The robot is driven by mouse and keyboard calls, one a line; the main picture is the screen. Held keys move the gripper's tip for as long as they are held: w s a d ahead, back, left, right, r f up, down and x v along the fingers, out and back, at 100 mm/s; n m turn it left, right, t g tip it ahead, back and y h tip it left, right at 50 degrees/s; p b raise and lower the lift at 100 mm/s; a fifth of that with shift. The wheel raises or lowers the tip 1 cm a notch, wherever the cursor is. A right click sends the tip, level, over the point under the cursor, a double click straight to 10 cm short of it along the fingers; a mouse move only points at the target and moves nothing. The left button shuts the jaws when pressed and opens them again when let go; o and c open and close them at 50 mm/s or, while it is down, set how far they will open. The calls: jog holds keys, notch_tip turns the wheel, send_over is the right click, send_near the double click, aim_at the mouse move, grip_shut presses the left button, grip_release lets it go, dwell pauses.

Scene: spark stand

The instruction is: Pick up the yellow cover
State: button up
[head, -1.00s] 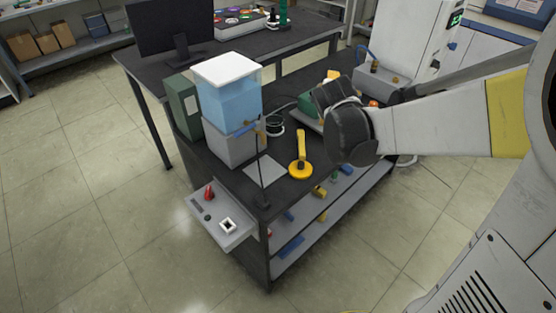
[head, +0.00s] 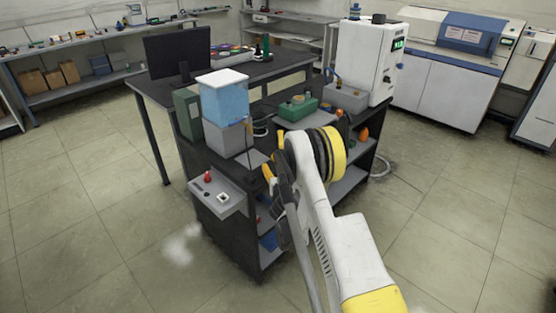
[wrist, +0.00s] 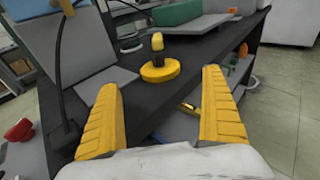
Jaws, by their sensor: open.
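The yellow cover (wrist: 160,71) is a round disc with an upright handle. In the wrist view it stands on the dark top of the stand (wrist: 120,103), near its edge. My gripper (wrist: 161,82) is open, its two ridged yellow fingers spread wide with nothing between them. The cover lies beyond the fingertips, lined up with the gap between them, apart from both. In the head view my arm crosses in front of the stand, and I cannot make out the cover behind it.
A thin dark cable (wrist: 59,70) rises near the left finger. A green box (wrist: 177,12) sits farther back. A side shelf (head: 219,194) with a red knob juts out left.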

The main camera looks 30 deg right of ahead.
jog(key=x, duration=0.4)
jog(key=shift+w+d, duration=0.1)
jog(key=shift+w, duration=0.05)
jog(key=b+x, duration=0.2)
jog(key=x, duration=0.1)
jog(key=b+x, duration=0.1)
jog(key=x, duration=0.1)
jog(key=shift+w+r, duration=0.2)
jog(key=shift+r, duration=0.25)
jog(key=c, duration=1.3)
jog(key=shift+r, duration=0.1)
